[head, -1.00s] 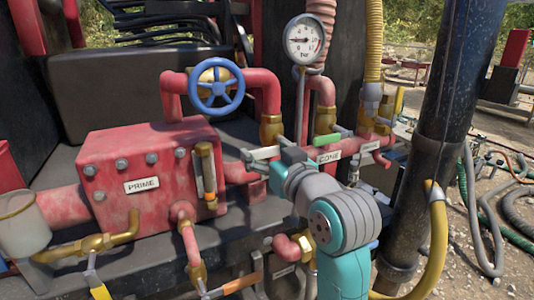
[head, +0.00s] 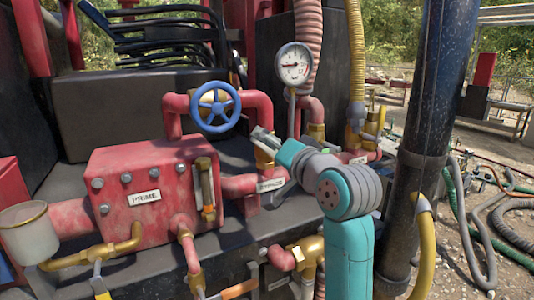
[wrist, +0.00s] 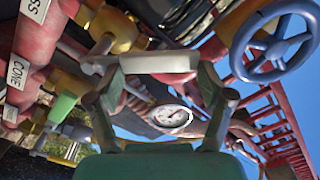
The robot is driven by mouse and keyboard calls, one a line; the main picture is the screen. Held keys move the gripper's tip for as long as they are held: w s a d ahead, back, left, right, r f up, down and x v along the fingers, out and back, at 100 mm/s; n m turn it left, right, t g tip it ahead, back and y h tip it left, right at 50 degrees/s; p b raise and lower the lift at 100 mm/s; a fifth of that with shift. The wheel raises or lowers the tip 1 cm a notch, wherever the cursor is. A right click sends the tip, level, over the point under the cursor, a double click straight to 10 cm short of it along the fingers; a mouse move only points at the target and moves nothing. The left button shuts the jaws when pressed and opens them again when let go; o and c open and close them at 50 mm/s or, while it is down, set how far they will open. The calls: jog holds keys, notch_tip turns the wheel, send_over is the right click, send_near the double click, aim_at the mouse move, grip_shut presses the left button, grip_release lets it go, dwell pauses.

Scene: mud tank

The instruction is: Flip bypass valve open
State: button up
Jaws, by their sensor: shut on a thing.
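My gripper (head: 266,141) is at the red pipework, right of and below the blue handwheel in the head view. In the wrist view my gripper (wrist: 152,72) has its two fingers closed on a pale lever (wrist: 160,63), which looks like the bypass valve handle. The lever lies across between the fingertips. In the head view the lever is mostly hidden by the fingers. The bypass label (head: 270,184) is on the pipe just below my gripper; in the wrist view only its last letters show at the top left. The valve body is partly hidden.
The blue handwheel (head: 215,107) is close on the left. A green-handled valve (wrist: 60,107) stands beside the CONE label (wrist: 17,72). A pressure gauge (head: 293,63) rises behind my gripper. A thick black post (head: 424,150) and yellow hose limit the right side.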

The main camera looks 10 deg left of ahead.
jog(key=shift+w+d+r+m, duration=0.25)
jog(key=shift+w+d+m, duration=0.4)
jog(key=shift+m, duration=0.9)
jog(key=shift+w+d+r+m, duration=0.2)
jog(key=shift+w+d+m, duration=0.2)
jog(key=shift+d+m, duration=0.85)
jog(key=shift+w+d+r+m, duration=0.25)
jog(key=shift+w+d+m, duration=0.25)
jog(key=shift+m, duration=1.4)
jog(key=o, duration=1.6)
jog(key=v, duration=1.2)
